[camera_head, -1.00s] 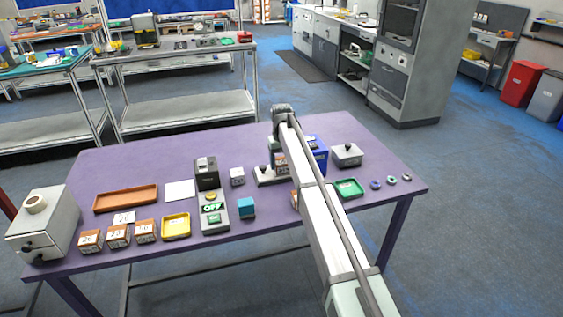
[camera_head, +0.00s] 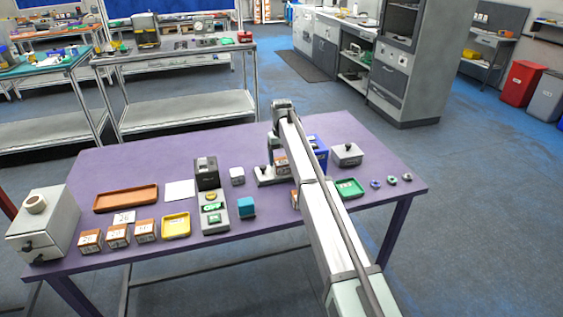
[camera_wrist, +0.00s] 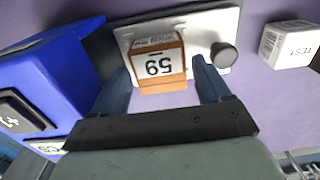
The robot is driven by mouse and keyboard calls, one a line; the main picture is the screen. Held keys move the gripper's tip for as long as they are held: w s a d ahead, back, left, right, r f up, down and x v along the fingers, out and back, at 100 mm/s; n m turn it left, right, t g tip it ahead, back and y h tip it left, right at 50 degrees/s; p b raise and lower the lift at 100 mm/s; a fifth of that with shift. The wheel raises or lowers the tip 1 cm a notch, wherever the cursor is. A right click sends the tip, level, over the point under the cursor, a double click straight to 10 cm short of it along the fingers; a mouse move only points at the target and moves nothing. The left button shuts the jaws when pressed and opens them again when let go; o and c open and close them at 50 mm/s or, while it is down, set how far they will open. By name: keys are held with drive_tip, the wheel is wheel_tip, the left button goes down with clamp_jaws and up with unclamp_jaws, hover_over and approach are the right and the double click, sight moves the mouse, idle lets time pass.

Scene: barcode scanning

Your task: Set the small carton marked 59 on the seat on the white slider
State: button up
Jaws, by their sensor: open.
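The small carton (camera_wrist: 160,82) marked 59, brown with a white label, rests on the white slider (camera_wrist: 222,22) in the wrist view. The slider's black knob (camera_wrist: 223,54) is to the carton's right. My gripper (camera_wrist: 159,65) is open, with one finger on each side of the carton. A narrow gap shows at the right finger; contact at the left one cannot be told. In the head view the carton (camera_head: 281,164) and the slider (camera_head: 270,179) are partly hidden by my arm, which also hides the fingers. The seat under the carton is hidden.
A small white box (camera_wrist: 288,43) marked TEST stands to the right. In the head view, a green tray (camera_head: 350,188) lies right of my arm, and several cartons stand at the table's front left.

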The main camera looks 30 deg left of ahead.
sight(282, 161)
wheel_tip(282, 161, up, 10)
drive_tip(key=shift+r, duration=0.2)
idle(0.4)
